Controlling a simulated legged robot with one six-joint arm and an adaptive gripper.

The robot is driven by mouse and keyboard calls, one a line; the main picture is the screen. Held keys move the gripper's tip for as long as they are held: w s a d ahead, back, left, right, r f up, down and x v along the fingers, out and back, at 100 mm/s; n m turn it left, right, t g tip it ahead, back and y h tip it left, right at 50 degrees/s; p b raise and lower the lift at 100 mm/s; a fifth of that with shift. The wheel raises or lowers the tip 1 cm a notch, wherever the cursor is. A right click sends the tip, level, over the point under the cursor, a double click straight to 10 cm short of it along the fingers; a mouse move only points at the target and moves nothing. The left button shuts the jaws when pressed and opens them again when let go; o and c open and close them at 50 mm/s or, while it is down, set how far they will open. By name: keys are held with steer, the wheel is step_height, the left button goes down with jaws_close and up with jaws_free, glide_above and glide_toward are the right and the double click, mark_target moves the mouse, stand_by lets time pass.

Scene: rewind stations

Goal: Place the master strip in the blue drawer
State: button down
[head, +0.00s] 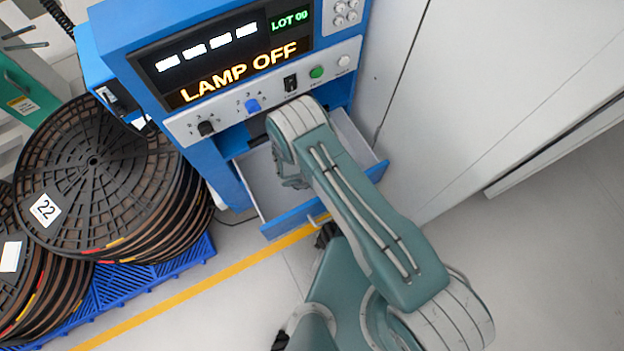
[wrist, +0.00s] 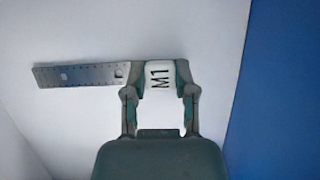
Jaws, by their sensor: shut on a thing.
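In the wrist view my gripper (wrist: 160,80) is shut on the master strip (wrist: 82,75). The strip is a grey metal piece with holes and tick marks, and a white end marked M1 sits between the fingers. It points left over a pale drawer floor (wrist: 60,30); I cannot tell whether it touches it. In the head view the blue drawer (head: 290,217) is pulled open under the blue machine, with a pale inside. My arm reaches over it, and the gripper is mostly hidden behind the arm there. The strip cannot be made out in the head view.
Stacked black reels (head: 95,170) stand on a blue pallet (head: 150,270) at left. A grey cabinet (head: 450,100) stands at right. Floor is open at lower right.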

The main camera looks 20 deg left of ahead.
steer(key=shift+c, duration=2.1)
jaws_free()
steer(key=shift+a+f, duration=0.25)
steer(key=shift+a, duration=0.15)
steer(key=shift+d+r, duration=0.15)
steer(key=shift+r, duration=0.4)
steer(key=v, duration=1.1)
